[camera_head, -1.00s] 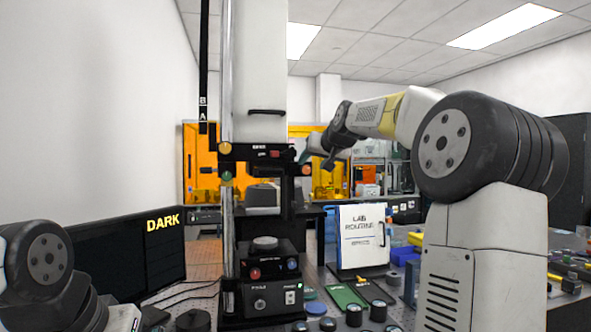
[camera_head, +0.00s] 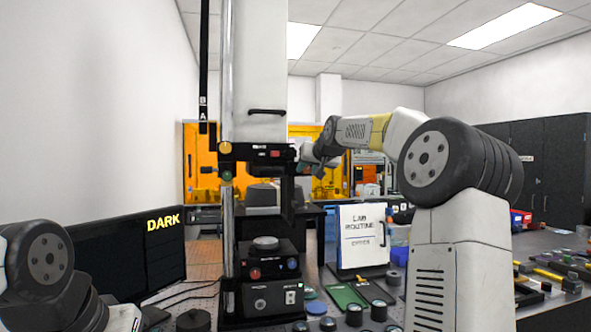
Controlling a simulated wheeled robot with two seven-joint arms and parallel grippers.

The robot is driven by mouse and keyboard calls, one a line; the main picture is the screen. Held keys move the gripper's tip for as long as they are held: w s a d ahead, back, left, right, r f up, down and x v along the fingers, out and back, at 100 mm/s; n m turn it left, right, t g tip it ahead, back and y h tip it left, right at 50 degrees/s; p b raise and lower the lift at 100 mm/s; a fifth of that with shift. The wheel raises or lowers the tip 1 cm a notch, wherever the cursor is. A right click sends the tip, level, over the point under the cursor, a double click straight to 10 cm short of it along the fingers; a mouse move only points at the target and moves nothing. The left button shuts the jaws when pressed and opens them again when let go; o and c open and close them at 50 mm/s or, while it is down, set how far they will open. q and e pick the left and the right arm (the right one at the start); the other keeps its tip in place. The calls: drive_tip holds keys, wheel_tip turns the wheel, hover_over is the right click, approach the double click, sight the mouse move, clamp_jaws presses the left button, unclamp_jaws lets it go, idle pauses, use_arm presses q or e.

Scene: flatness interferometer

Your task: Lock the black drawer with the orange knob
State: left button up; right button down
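The interferometer has a black front unit (camera_head: 250,153) that looks like the drawer, with a red button on its face. An amber knob (camera_head: 226,148) sits at its left end. The orange knob at its right end, seen a second ago, is now hidden by my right gripper. My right gripper (camera_head: 307,166) is at that right end, against or very near it. Its fingers are small and dark, and I cannot tell whether they are closed on the knob. My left gripper is out of view; only part of my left arm shows at lower left.
A green knob (camera_head: 227,177) sits below the amber one. A monitor reading DARK (camera_head: 165,250) stands at left. A white Lab Routine board (camera_head: 361,235) stands right of the instrument. Several small round parts lie along the front bench edge. Tools lie at far right.

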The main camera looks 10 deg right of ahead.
idle(0.3)
drive_tip(key=n+h, duration=0.1)
drive_tip(key=n, duration=0.1)
drive_tip(key=shift+a+n+h, duration=0.3)
drive_tip(key=shift+n+h, duration=0.1)
drive_tip(key=shift+n+t+h, duration=0.3)
drive_tip(key=shift+n+h, duration=0.8)
drive_tip(key=shift+n, duration=0.4)
drive_tip(key=c, duration=1.1)
unclamp_jaws()
drive_tip(key=shift+o, duration=0.2)
drive_tip(key=shift+s, duration=0.1)
drive_tip(key=v, duration=0.7)
drive_tip(key=shift+s, duration=0.3)
